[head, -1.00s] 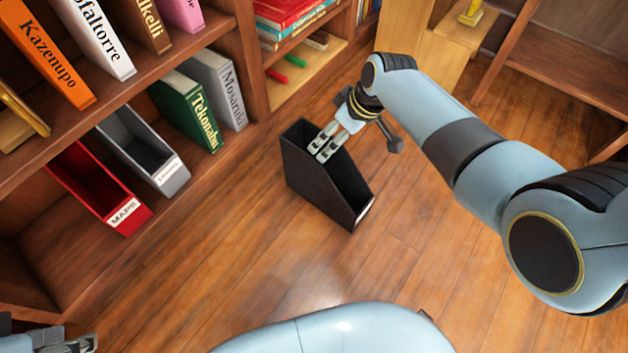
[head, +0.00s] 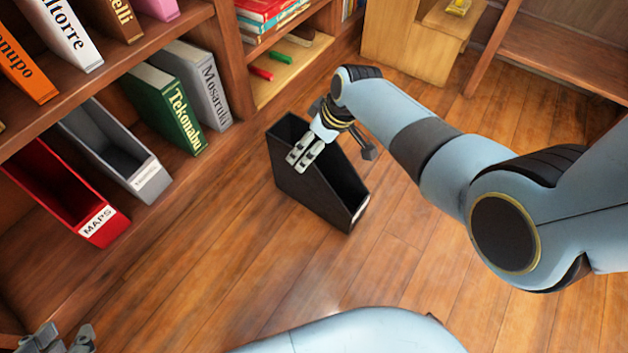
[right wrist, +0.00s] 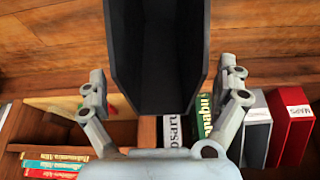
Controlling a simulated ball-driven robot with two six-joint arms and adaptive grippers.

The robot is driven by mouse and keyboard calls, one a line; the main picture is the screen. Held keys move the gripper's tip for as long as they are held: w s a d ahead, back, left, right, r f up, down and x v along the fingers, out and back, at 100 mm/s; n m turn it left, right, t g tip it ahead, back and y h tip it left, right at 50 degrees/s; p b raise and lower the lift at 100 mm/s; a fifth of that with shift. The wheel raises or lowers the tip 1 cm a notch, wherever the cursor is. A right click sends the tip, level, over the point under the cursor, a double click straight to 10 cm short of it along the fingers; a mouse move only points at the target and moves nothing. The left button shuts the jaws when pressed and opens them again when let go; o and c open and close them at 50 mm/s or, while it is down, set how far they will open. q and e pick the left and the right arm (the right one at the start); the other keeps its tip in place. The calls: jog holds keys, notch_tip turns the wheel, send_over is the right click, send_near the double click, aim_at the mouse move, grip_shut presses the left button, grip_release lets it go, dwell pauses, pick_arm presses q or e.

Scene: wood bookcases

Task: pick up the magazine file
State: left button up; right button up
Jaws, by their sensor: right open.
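A black magazine file (head: 312,189) stands on the wooden floor, its open top facing up; it also fills the upper middle of the right wrist view (right wrist: 160,60). My right gripper (head: 302,155) is open over the file's far left part, its fingers in front of the file's near left wall in the head view. In the right wrist view the fingers (right wrist: 162,82) stand wide apart, one to each side of the file. I cannot tell whether they touch it. My left gripper (head: 62,340) is cut off at the lower left corner, away from the file.
A red magazine file (head: 68,205) marked MAPS and a grey one (head: 115,155) stand on the low shelf, beside a green book (head: 165,110) and a grey book (head: 192,82). The bookcase is left of the black file. The floor on the near side is clear.

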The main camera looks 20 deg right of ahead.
pick_arm(q)
jog(key=shift+s+f+t, duration=0.1)
jog(key=shift+f+t, duration=0.05)
jog(key=shift+t, duration=0.15)
pick_arm(e)
jog(key=shift+w+f, duration=0.1)
jog(key=shift+f, duration=0.15)
jog(key=c, duration=1.6)
jog(key=shift+r, duration=0.1)
